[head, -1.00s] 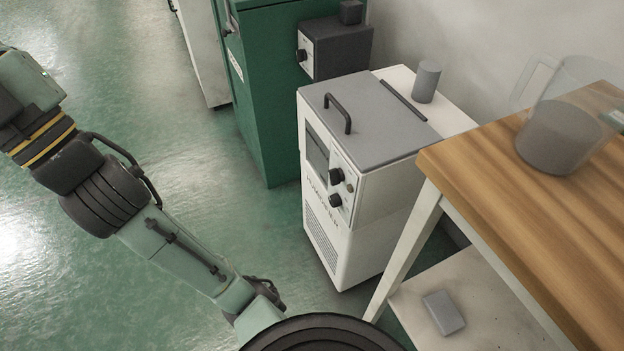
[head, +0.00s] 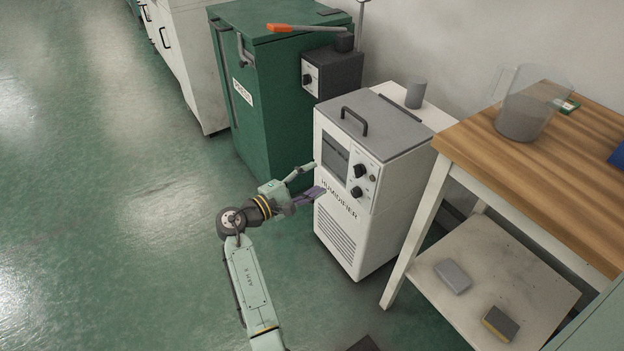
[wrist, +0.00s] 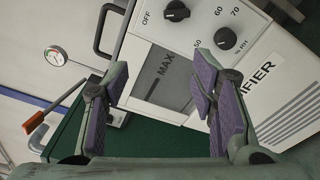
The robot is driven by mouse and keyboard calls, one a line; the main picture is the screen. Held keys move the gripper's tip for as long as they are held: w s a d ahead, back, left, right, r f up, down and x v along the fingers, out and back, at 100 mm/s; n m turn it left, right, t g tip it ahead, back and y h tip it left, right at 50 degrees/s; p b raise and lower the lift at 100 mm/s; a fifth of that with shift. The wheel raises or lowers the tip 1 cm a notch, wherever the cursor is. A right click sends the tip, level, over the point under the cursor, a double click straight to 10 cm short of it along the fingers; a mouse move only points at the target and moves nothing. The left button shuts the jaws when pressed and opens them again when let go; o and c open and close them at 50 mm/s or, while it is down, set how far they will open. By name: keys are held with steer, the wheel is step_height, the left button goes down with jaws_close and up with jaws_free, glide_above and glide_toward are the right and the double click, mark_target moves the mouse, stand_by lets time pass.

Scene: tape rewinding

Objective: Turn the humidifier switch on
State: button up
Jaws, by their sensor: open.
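The humidifier (head: 385,225) is a white box with a grey lid, at the middle right in the head view. On its front are two black knobs. The upper knob (head: 360,170) appears to be the one beside the "OFF" mark in the wrist view (wrist: 177,11). The lower knob (head: 357,192) appears to be the one by the 50, 60, 70 %RH marks in the wrist view (wrist: 224,38). My gripper (head: 308,184) is open and empty, just left of the humidifier's front, apart from both knobs. The wrist view shows the dark "MAX" window (wrist: 165,80) between the purple-padded fingers.
A green cabinet (head: 265,90) stands left of the humidifier, with a dark knobbed box (head: 335,75) at its side and an orange-handled lever (head: 290,28) above. A wooden-topped table (head: 560,165) stands close on the right. The floor at left is clear.

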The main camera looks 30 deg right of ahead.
mark_target(359, 170)
steer(key=shift+g+h, duration=0.4)
steer(key=shift+g, duration=0.4)
steer(key=d, duration=0.4)
steer(key=s+d+p, duration=0.1)
steer(key=d, duration=0.2)
steer(key=s+d+f+p, duration=0.1)
steer(key=d, duration=0.3)
steer(key=shift+d, duration=0.3)
steer(key=shift+c, duration=0.2)
steer(key=c, duration=1.1)
